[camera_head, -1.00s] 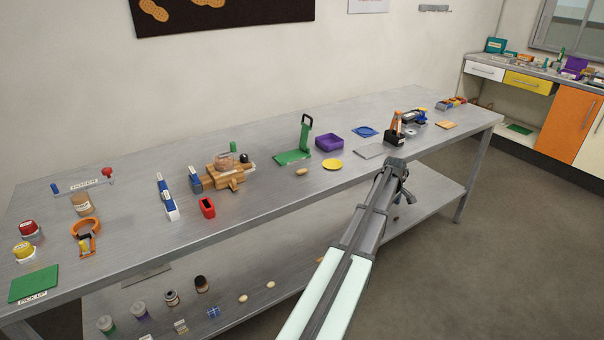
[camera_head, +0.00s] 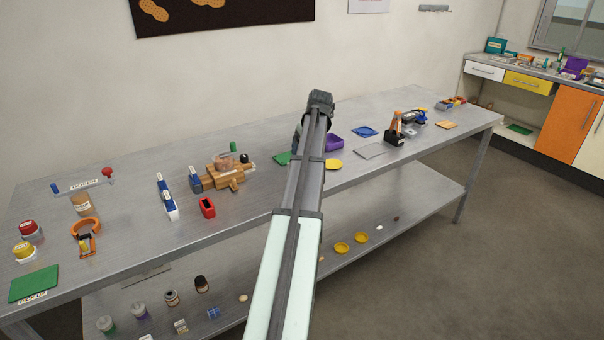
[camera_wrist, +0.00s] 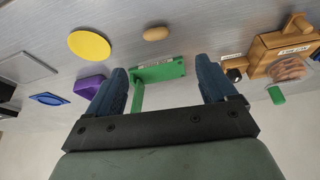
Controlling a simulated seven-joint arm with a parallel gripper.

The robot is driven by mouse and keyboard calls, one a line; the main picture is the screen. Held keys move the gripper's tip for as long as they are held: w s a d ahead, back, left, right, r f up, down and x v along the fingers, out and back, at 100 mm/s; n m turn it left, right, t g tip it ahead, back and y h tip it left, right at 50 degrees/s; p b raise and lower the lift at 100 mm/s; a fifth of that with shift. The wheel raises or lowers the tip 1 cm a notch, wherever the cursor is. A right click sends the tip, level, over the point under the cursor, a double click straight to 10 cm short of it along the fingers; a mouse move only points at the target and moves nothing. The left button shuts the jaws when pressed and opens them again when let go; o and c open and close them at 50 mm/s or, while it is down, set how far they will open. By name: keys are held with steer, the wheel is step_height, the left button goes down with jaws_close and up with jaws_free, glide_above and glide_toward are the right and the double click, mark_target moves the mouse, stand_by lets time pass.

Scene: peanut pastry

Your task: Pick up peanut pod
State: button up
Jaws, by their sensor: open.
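The peanut pod (camera_wrist: 156,33) is a small tan oval lying on the metal table top, seen in the wrist view beyond my fingers and beside the green stand (camera_wrist: 158,72). In the head view my arm hides the pod and most of the stand. My gripper (camera_wrist: 161,68) is open and empty, its two blue fingers spread apart. The green stand shows between and beyond the fingers, and the pod is clear of them. In the head view my gripper (camera_head: 321,98) is raised above the table's back part, its fingers not clearly visible.
A yellow disc (camera_wrist: 89,45) and a purple tray (camera_wrist: 90,87) lie on one side of the pod. A wooden device (camera_wrist: 283,47) stands on the other. A red holder (camera_head: 207,207) is near the front edge. Bare table surrounds the pod.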

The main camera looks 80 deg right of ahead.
steer(key=x, duration=1.2)
steer(key=shift+s+f, duration=0.1)
steer(key=shift+s, duration=0.3)
steer(key=c, duration=1.1)
steer(key=shift+r, duration=5.05)
